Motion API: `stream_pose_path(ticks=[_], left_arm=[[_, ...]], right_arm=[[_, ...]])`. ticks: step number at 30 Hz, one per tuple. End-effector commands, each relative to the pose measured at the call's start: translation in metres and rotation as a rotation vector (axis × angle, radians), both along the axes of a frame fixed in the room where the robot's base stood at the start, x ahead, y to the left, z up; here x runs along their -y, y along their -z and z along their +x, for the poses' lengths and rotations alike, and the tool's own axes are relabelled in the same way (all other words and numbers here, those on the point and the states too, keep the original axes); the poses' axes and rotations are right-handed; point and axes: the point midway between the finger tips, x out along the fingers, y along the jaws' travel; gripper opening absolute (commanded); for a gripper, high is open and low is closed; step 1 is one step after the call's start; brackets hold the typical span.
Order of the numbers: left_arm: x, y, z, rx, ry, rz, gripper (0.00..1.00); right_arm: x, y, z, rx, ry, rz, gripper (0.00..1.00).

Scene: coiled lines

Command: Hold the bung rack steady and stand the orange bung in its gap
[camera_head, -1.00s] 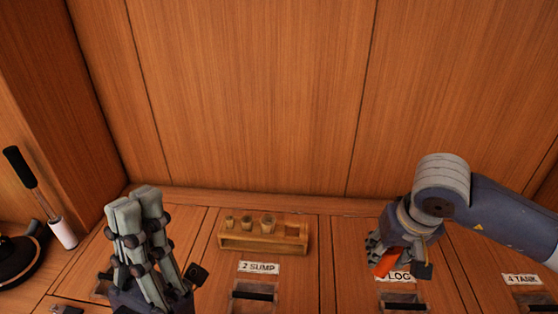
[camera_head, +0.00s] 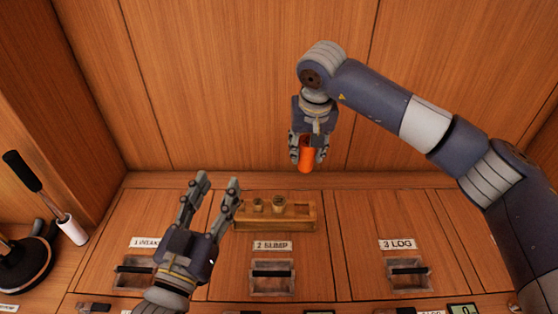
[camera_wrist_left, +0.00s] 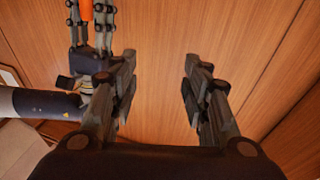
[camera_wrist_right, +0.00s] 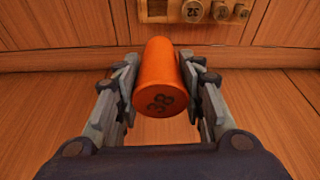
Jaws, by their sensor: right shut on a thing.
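The wooden bung rack (camera_head: 285,224) stands at the back of the panelled top. It holds small tan bungs, and an empty gap shows at its right end. My left gripper (camera_head: 217,180) is open and empty, at the rack's left end, and its finger hides part of that end. I cannot tell if it touches. My right gripper (camera_head: 308,156) is shut on the orange bung (camera_head: 306,160) and holds it above and behind the rack's right part. In the right wrist view the bung (camera_wrist_right: 160,75) shows "38" on its end, and the rack (camera_wrist_right: 160,19) is partly cut off.
Labelled panels with recessed latches, such as 2 SUMP (camera_head: 272,246) and 3 LOG (camera_head: 398,244), lie in front of the rack. A wooden wall (camera_head: 220,80) rises behind. A black-handled tool (camera_head: 48,195) stands at far left. The panel right of the rack is clear.

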Motion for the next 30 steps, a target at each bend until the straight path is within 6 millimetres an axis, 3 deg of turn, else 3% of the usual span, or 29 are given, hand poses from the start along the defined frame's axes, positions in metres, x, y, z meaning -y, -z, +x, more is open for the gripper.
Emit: stream_pose_path(ticks=[1, 4, 10, 15, 20, 25, 30], left_arm=[[0.011, -0.004, 0.007, 0.03, 0.021, -0.017, 0.63], [0.041, -0.014, 0.021, 0.103, 0.087, -0.058, 0.83], [0.126, -0.035, 0.033, 0.26, 0.323, -0.11, 0.83], [0.205, -0.035, 0.023, 0.338, 0.595, -0.088, 0.83], [0.262, -0.031, -0.004, 0.39, 0.888, -0.013, 0.83], [0.3, -0.007, -0.036, 0.376, 1.207, 0.137, 0.83], [0.31, 0.044, -0.052, 0.236, 1.478, 0.369, 0.83]], right_arm=[[0.0, 0.0, 0.0, 0.0, 0.0, 0.0, 0.12], [0.0, 0.0, 0.0, 0.0, 0.0, 0.0, 0.12], [0.001, 0.0, 0.0, 0.0, 0.001, 0.0, 0.12], [0.001, 0.0, 0.0, 0.0, 0.001, 0.0, 0.12], [0.001, 0.0, 0.0, 0.0, 0.001, 0.0, 0.12], [0.001, 0.0, 0.0, 0.0, 0.001, 0.0, 0.12], [0.001, 0.0, 0.0, 0.0, 0.001, 0.0, 0.12]])
